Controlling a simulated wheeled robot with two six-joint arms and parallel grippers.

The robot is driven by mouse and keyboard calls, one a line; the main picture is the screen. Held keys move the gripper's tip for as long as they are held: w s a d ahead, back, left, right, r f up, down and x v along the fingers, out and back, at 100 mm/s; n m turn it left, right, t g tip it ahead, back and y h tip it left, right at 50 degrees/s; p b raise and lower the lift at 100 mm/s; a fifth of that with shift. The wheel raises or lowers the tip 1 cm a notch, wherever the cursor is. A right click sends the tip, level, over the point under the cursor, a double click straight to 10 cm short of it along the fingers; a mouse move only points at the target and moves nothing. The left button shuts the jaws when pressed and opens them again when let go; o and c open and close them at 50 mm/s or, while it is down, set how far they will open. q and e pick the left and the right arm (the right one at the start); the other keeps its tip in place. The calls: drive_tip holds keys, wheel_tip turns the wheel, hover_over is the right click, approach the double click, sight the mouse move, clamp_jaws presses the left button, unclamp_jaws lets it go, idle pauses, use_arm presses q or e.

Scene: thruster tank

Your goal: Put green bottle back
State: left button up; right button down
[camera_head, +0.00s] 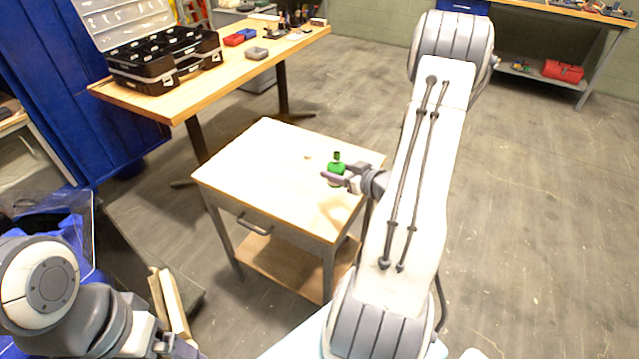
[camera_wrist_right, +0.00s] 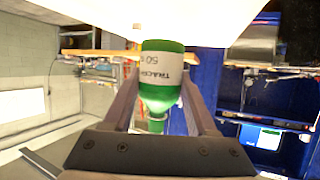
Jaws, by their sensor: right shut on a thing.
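The green bottle (camera_head: 336,158) is near the right edge of the small wooden-topped cart (camera_head: 262,165). My right gripper (camera_head: 337,178) reaches in from the right and is shut on the bottle. In the right wrist view the bottle (camera_wrist_right: 161,75), with a white label that reads upside down, is between the two fingers of the right gripper (camera_wrist_right: 161,92). Its base is close to the pale cart top; I cannot tell whether it touches. My left gripper (camera_head: 172,346) is partly in view at the bottom left, away from the bottle, and its jaws are unclear.
A small tan round thing (camera_head: 308,156) lies on the cart top; the rest of the top is clear. A long workbench (camera_head: 190,95) behind holds a black organizer case (camera_head: 165,62), red and blue boxes and a grey box (camera_head: 256,53). A blue cabinet stands at left.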

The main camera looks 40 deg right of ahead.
drive_tip(key=x, duration=0.4)
drive_tip(key=f+x, duration=0.1)
drive_tip(key=x, duration=0.2)
drive_tip(key=shift+s+a, duration=0.1)
drive_tip(key=shift+a, duration=0.25)
drive_tip(key=shift+f, duration=2)
drive_tip(key=shift+f, duration=0.15)
drive_tip(key=shift+c, duration=1)
unclamp_jaws()
